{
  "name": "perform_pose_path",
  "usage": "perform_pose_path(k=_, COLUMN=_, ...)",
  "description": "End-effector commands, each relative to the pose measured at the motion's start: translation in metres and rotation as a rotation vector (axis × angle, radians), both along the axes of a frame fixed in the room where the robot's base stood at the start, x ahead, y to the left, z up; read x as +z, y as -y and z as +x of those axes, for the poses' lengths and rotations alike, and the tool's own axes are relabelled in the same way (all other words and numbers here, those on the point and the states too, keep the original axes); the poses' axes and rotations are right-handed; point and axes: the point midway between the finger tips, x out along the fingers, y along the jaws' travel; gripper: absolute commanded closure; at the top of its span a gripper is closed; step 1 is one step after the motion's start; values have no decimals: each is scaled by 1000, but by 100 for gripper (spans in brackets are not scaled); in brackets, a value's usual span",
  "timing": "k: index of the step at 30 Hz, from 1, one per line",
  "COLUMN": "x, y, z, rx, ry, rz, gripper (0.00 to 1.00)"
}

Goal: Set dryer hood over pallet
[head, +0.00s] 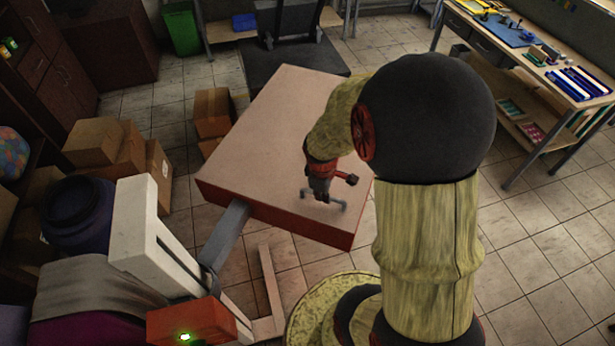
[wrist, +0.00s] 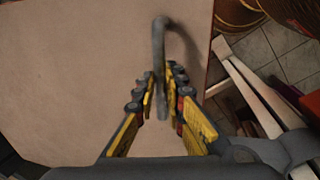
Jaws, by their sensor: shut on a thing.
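The dryer hood (head: 275,130) is a wide flat box with a beige top and red sides, carried on a grey arm (head: 224,236) from a white post. Its top fills much of the wrist view (wrist: 70,70). A grey bar handle (head: 338,204) stands on the hood near its front right corner. My gripper (head: 322,198) is shut on this handle; in the wrist view the yellow-and-black fingers (wrist: 163,88) close on both sides of the bar (wrist: 159,45). A dark flat panel (head: 285,62), possibly the pallet, lies behind the hood, partly hidden by it.
Cardboard boxes (head: 120,145) and a dark blue barrel (head: 78,208) stand at left. The white dryer post (head: 150,235) with a red box (head: 190,322) is at front left. A workbench (head: 535,62) with tools stands at right. Tiled floor is clear between bench and hood.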

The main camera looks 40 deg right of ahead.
Motion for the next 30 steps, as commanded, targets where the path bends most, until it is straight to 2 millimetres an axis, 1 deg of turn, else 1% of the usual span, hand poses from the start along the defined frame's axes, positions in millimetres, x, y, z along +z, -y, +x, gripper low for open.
perform_pose_path(k=1, x=0, y=-1, z=-10, rx=-19, ry=2, rz=-1, gripper=100)
perform_pose_path(k=3, x=1, y=-2, z=-20, rx=-44, ry=3, rz=-2, gripper=100)
perform_pose_path(k=9, x=1, y=-5, z=-39, rx=-85, ry=3, rz=-2, gripper=100)
perform_pose_path(k=15, x=1, y=-7, z=-45, rx=-100, ry=1, rz=-1, gripper=100)
perform_pose_path(k=23, x=0, y=-7, z=-47, rx=-102, ry=-4, rz=1, gripper=100)
perform_pose_path(k=24, x=0, y=-7, z=-47, rx=-102, ry=-6, rz=1, gripper=88)
perform_pose_path(k=30, x=0, y=-7, z=-47, rx=-101, ry=-5, rz=2, gripper=76)
